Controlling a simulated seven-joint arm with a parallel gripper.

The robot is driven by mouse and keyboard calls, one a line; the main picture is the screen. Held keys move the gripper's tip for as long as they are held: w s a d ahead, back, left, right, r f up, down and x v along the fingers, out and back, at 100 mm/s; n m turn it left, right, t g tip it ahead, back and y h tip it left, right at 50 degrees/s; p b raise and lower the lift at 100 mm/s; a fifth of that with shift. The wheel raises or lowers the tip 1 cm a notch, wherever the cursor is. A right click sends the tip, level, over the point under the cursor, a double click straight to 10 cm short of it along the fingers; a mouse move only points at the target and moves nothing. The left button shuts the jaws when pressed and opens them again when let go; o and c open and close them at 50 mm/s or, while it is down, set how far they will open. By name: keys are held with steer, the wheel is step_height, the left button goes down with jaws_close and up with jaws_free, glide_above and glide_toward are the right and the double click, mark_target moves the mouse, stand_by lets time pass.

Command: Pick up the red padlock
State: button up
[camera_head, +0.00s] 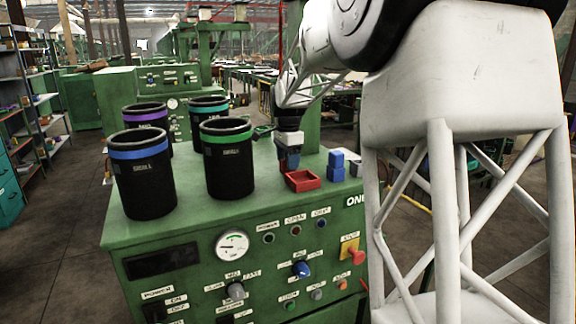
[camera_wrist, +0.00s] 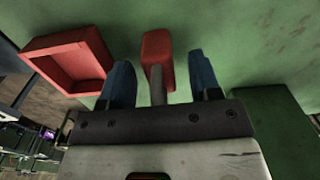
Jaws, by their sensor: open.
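The red padlock (camera_wrist: 158,47) shows in the wrist view, with its red body toward the top and its grey shackle toward my gripper. My gripper (camera_wrist: 160,60) is open, with one blue finger on each side of the padlock. Gaps show between the padlock and both fingers, with the right gap a little wider at the body. In the head view my gripper (camera_head: 289,160) points down over the green machine top, just behind the red tray. The padlock is mostly hidden there by my fingers.
A shallow red square tray (camera_head: 302,186) sits close beside my gripper; it also shows in the wrist view (camera_wrist: 101,48). Blue blocks (camera_head: 337,163) stand to the right. Several black cylinders with coloured bands, one with green (camera_head: 229,170), stand to the left.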

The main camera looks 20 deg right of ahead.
steer(key=c, duration=1.1)
steer(key=shift+o, duration=0.2)
steer(key=shift+r, duration=0.1)
steer(key=shift+r, duration=4.9)
